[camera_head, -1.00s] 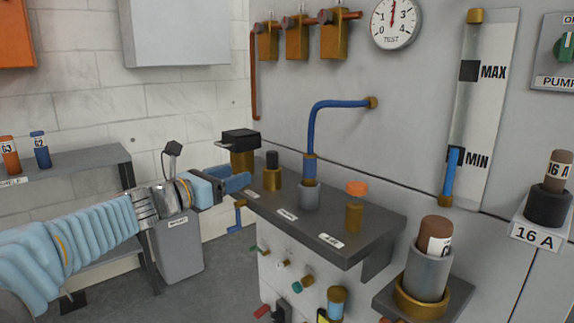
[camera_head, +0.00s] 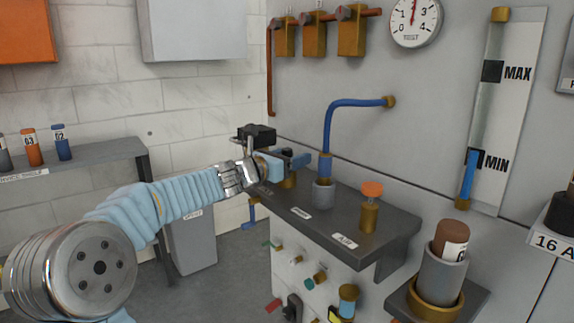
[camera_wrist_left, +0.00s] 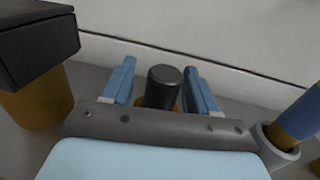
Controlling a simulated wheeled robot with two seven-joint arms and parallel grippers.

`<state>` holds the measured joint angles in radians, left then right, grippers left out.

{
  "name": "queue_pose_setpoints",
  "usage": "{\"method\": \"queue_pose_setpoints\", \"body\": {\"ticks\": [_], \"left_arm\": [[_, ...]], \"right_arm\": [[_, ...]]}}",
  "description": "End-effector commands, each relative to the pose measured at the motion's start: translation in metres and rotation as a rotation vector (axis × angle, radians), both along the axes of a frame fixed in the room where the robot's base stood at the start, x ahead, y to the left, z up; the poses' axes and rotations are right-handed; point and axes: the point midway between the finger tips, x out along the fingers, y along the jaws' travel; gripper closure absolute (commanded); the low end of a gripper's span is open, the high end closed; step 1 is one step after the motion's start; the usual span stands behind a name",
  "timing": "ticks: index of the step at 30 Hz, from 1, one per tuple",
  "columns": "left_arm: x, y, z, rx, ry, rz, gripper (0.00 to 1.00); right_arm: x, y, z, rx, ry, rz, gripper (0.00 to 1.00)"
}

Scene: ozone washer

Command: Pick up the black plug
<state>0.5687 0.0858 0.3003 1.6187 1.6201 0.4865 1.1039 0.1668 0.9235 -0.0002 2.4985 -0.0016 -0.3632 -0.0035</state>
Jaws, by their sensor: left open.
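The black plug (camera_wrist_left: 164,86) stands upright in a brass socket, seen in the left wrist view. It sits between the two blue fingers of my left gripper (camera_wrist_left: 160,72), with a visible gap on each side. In the head view my left gripper (camera_head: 294,160) is over the back of the dark shelf and hides the black plug. Part of the brass socket (camera_head: 288,182) shows below the fingers. My left gripper is open and holds nothing. My right gripper is not in view.
A black-topped brass block (camera_wrist_left: 38,60) stands left of the gripper. A blue hose (camera_head: 326,130) in a grey socket (camera_head: 323,194) is close on the right. An orange-topped brass valve (camera_head: 370,205) stands further along the dark shelf (camera_head: 395,226). The wall is behind.

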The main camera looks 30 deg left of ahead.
Motion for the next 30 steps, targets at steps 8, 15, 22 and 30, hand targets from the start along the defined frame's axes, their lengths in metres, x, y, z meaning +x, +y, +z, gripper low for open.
{"method": "queue_pose_setpoints", "body": {"ticks": [8, 15, 22, 30], "left_arm": [[0.002, -0.001, 0.0, 0.001, 0.0, 0.0, 0.46], [0.002, -0.001, 0.0, 0.001, 0.0, 0.0, 0.83], [0.002, -0.001, 0.0, 0.001, 0.0, 0.0, 0.96], [0.002, -0.001, 0.033, 0.002, -0.004, 0.0, 0.96]], "right_arm": [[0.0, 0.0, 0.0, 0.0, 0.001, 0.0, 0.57], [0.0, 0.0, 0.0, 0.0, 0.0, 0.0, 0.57], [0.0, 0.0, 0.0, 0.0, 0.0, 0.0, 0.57], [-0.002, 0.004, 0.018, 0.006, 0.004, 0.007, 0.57]]}}
